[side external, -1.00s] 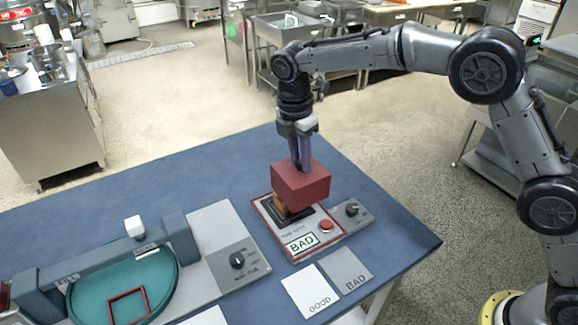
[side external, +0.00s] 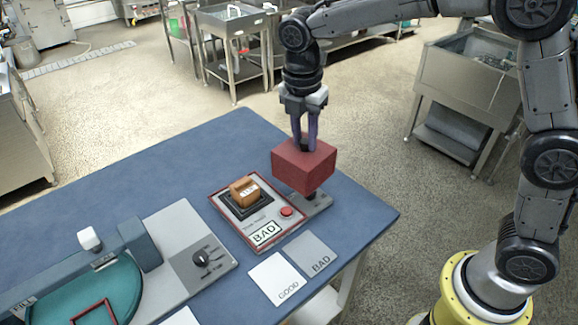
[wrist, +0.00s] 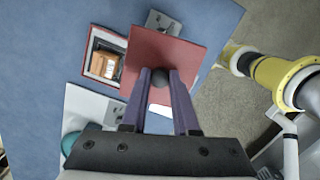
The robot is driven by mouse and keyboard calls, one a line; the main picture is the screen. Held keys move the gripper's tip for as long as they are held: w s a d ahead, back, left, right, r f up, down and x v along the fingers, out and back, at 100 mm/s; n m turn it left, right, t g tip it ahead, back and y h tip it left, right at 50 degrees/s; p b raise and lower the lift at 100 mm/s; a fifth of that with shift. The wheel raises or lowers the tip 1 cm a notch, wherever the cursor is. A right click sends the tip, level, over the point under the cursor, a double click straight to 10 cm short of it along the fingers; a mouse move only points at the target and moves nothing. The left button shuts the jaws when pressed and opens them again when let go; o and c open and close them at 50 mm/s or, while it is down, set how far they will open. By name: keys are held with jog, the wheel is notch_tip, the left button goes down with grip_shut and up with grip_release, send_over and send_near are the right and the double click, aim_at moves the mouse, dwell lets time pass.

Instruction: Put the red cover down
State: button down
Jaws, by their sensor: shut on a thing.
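The red cover (side external: 304,168) is a box-shaped block held in the air by my gripper (side external: 305,140), which is shut on the dark knob on its top. In the side view the cover hangs over the right side of the tester, in front of part of its grey knob plate (side external: 318,203). In the wrist view the red cover (wrist: 165,65) shows from above with the dark knob between the purple fingers of my gripper (wrist: 158,80). The cover's underside is hidden.
An orange-brown block (side external: 244,192) sits uncovered on the tester (side external: 222,208), which has a red button and a BAD label. GOOD (side external: 280,278) and BAD (side external: 310,254) plates lie in front. A grey machine with a green dish (side external: 120,290) stands left. Blue table (side external: 150,180) is clear behind.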

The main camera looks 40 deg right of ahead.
jog(key=d+m, duration=0.1)
jog(key=d, duration=0.7)
jog(key=w+f, duration=1.3)
jog(key=w, duration=0.1)
jog(key=shift+d+f+m, duration=0.25)
jog(key=shift+m, duration=0.05)
jog(key=shift+w+f, duration=0.1)
jog(key=c, duration=0.7)
grip_release()
jog(key=r, duration=0.4)
jog(key=a+r, duration=0.1)
jog(key=r, duration=0.7)
jog(key=shift+s+a+r, duration=0.15)
jog(key=shift+s+a, duration=0.05)
